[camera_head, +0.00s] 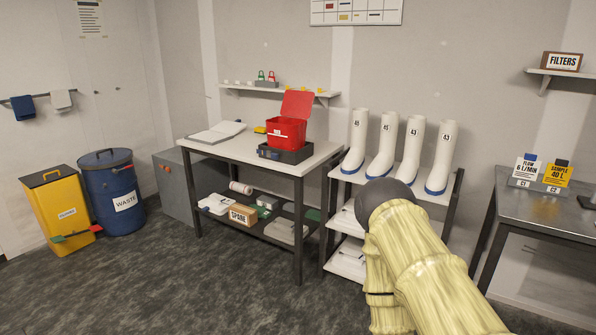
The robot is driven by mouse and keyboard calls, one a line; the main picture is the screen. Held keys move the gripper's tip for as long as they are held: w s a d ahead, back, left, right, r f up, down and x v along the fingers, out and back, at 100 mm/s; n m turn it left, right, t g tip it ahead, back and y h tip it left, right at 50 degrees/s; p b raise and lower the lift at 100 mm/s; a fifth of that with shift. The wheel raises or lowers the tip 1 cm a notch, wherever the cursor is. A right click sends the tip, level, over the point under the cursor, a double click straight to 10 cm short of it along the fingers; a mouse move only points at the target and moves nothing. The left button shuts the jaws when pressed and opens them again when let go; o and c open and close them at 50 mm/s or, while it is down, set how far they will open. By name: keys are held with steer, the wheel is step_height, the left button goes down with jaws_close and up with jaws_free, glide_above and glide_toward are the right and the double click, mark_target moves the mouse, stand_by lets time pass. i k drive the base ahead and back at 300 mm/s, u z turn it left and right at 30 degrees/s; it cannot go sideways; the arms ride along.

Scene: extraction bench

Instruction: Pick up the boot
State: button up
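Several tall white boots with blue soles stand upright in a row on the top shelf of a rack (346,176). The leftmost boot (357,142) and the one beside it (383,146) are marked 45. The third boot (410,152) and the rightmost boot (441,158) are marked 43. My arm, in a yellowish cover with a dark rounded joint, rises from the lower right in front of the rack and hides part of its lower shelves. My gripper is not in view.
A table (225,152) left of the rack holds an open red box (286,132) and a book (217,132). A metal table (540,208) with sign cards stands at right. A blue waste drum (112,190) and yellow bin (58,205) stand at left. The dark floor in front is clear.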

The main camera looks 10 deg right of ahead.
mark_target(437, 184)
steer(key=z, duration=0.25)
steer(key=i, duration=1.95)
steer(key=z, duration=0.35)
